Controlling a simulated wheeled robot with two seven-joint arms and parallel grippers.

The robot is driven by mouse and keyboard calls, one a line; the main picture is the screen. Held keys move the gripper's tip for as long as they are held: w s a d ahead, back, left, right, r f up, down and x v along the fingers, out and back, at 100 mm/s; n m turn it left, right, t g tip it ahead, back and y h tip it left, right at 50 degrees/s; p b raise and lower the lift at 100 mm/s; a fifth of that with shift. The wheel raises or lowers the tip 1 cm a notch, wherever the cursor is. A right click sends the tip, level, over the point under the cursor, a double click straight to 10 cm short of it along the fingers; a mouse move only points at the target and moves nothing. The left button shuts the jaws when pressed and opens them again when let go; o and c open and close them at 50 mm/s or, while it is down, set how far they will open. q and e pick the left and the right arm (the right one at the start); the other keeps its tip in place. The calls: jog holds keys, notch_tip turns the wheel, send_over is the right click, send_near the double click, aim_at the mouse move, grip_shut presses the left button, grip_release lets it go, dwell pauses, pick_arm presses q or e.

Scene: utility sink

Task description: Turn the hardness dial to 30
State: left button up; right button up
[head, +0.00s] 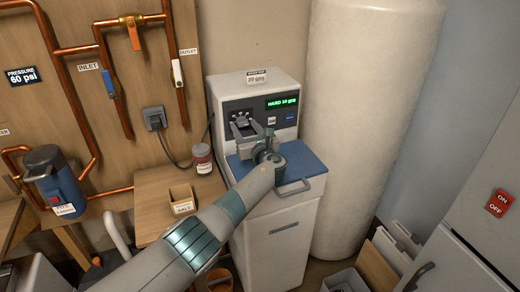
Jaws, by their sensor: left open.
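The white water softener (270,225) stands in the middle with a dark control panel on its upper front. The hardness dial (240,115) is at the left of this panel, partly hidden by my gripper. The green display (283,102) reads "HARD" and a small number that looks like 10 gpg. My left gripper (249,126) is open, its fingers in front of the dial and the panel's lower left. I cannot tell whether they touch the dial. My right gripper is not in view.
A small card (257,79) on top of the softener seems to read 10 gpg. Its blue lid (304,162) lies below my gripper. A jar (202,158) and an open box (181,199) stand on the wooden table to the left. A tall white tank (362,120) is close on the right.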

aim_at(244, 126)
pick_arm(q)
jog(key=p+v, duration=0.1)
jog(key=v, duration=0.2)
jog(key=shift+s+d, duration=0.1)
jog(key=shift+s, duration=0.15)
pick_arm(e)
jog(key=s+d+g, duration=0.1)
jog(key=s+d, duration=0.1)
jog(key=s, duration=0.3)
pick_arm(q)
jog(key=b+v, duration=0.1)
jog(key=v, duration=1.2)
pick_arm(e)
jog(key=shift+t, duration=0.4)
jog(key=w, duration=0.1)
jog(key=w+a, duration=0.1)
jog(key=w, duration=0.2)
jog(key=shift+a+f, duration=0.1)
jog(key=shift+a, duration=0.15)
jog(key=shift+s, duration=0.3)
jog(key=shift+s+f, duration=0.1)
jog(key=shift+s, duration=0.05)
